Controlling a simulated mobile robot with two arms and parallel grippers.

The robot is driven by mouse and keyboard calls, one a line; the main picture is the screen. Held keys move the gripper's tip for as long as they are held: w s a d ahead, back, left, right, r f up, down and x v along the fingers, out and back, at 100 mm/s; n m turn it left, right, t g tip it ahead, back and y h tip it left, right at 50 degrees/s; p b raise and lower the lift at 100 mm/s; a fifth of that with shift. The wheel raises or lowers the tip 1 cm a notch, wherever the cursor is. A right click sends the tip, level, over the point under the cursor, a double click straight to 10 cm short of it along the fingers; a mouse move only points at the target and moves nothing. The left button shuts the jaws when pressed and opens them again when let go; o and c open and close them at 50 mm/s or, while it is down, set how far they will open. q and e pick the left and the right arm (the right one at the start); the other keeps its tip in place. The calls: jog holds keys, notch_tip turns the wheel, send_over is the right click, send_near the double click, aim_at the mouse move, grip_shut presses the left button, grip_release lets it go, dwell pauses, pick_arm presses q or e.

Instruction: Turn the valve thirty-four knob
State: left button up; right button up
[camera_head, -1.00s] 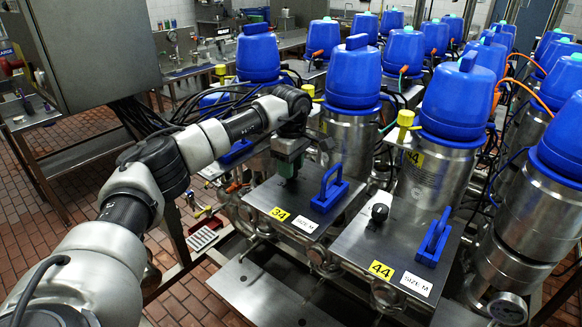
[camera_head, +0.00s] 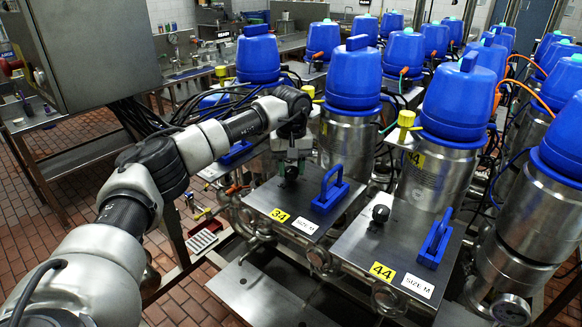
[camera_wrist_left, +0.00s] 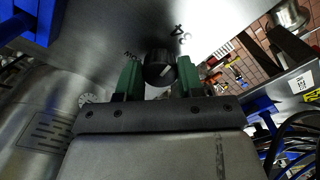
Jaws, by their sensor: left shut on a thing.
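The valve thirty-four knob (camera_wrist_left: 160,68) is black and round with a white mark. In the left wrist view it sits between my green fingers. In the head view the knob (camera_head: 290,173) stands on the steel plate (camera_head: 268,203) with the yellow 34 label (camera_head: 280,215). My left gripper (camera_head: 291,161) points down at it from above, shut on the knob. It also fills the middle of the left wrist view (camera_wrist_left: 159,76). My right gripper is in neither view.
A blue handle (camera_head: 330,190) stands on the same plate, right of the knob. The plate labelled 44 (camera_head: 350,245) has its own black knob (camera_head: 380,214) and blue handle (camera_head: 436,240). Steel valve bodies with blue caps (camera_head: 354,75) crowd behind. Cables hang around them.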

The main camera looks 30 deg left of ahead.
aim_at(292, 169)
pick_arm(q)
jog(key=shift+r+m, duration=0.15)
jog(key=shift+m, duration=0.35)
jog(key=o, duration=0.9)
jog(key=shift+r+b, duration=1.35)
jog(key=shift+r, duration=4)
